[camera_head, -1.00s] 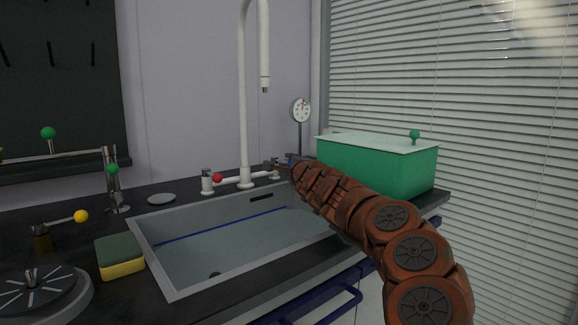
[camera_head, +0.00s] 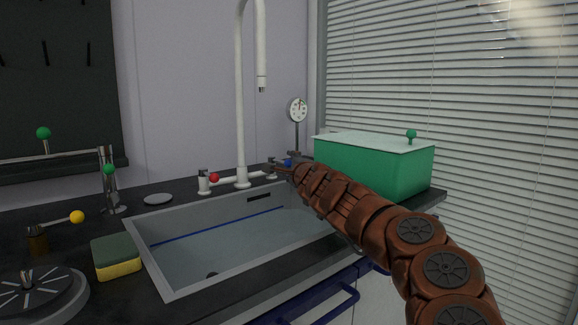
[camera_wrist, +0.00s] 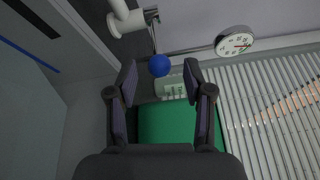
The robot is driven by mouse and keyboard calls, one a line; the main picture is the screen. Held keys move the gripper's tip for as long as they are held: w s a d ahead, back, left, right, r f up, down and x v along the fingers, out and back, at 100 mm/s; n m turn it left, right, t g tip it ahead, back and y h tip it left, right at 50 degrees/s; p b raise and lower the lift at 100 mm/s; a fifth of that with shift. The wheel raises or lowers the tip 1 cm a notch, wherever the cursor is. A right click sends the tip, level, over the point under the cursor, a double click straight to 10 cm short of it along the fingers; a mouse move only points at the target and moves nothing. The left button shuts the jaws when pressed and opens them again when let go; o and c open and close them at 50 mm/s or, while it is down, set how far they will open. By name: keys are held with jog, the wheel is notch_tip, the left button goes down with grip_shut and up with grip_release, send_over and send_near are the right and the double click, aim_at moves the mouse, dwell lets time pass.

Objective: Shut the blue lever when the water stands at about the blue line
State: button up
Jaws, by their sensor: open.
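The blue lever's round knob (camera_wrist: 160,66) shows in the wrist view, just beyond and between the tips of my open gripper (camera_wrist: 160,78). I cannot tell whether the fingers touch it. In the head view the knob (camera_head: 288,162) is a small blue spot, partly hidden behind my gripper (camera_head: 279,165), right of the tap base. The sink (camera_head: 165,283) has a blue line (camera_head: 220,229) along its inner back wall. No stream shows under the white spout (camera_head: 262,88). The water surface is hard to make out, so I cannot tell its level against the line.
A red knob (camera_head: 214,177) sits on the tap's left side. A green box (camera_head: 370,168) with a pale lid stands right of my gripper, near a dial (camera_head: 298,110) on a post. A sponge (camera_head: 116,257) lies left of the sink.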

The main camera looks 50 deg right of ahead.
jog(key=v, duration=0.9)
jog(key=shift+a+f, duration=0.1)
dwell(1.4)
